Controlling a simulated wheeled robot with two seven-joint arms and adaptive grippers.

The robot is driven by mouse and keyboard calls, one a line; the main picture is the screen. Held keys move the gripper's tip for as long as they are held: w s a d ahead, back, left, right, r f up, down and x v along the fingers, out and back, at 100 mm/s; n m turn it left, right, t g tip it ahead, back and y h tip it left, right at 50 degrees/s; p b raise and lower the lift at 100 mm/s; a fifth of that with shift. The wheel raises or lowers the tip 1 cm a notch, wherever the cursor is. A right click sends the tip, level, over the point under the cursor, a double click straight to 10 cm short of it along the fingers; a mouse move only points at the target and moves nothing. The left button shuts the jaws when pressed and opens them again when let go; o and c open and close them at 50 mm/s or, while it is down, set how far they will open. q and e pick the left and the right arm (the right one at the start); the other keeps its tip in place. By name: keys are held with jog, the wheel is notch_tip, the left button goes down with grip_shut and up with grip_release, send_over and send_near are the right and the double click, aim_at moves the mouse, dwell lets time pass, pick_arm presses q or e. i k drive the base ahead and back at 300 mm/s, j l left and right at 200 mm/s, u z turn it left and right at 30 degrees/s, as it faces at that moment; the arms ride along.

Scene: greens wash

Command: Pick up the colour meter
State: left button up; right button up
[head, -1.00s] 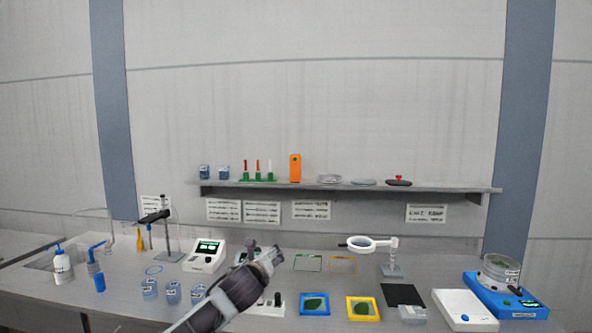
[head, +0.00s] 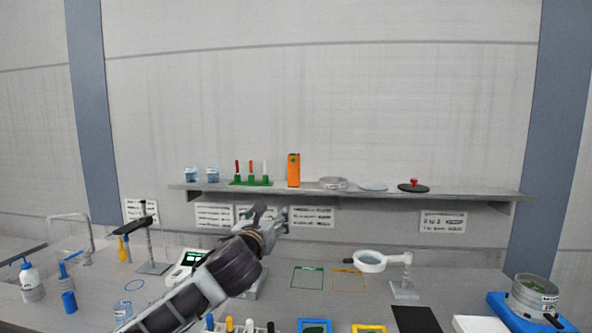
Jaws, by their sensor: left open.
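The colour meter appears to be the upright orange box (head: 293,170) with a small dark spot near its top. It stands on the wall shelf (head: 460,196), right of the coloured tubes. My left gripper (head: 270,215) is open and empty. In the picture it is below and a little left of the orange box, in front of the paper labels under the shelf, and apart from the box. My right gripper is not in view.
A green rack of tubes (head: 251,181) and blue-lidded jars (head: 195,174) stand left of the box; a glass dish (head: 333,183) is to its right. On the bench are a magnifier (head: 370,261), a meter with a green screen (head: 186,266) and a blue scale (head: 508,312).

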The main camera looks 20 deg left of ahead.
aim_at(294, 169)
jog(key=i+j, duration=0.15)
jog(key=i, duration=0.25)
jog(key=i+j, duration=0.15)
jog(key=i, duration=0.25)
jog(key=i+j, duration=0.2)
jog(key=i, duration=0.25)
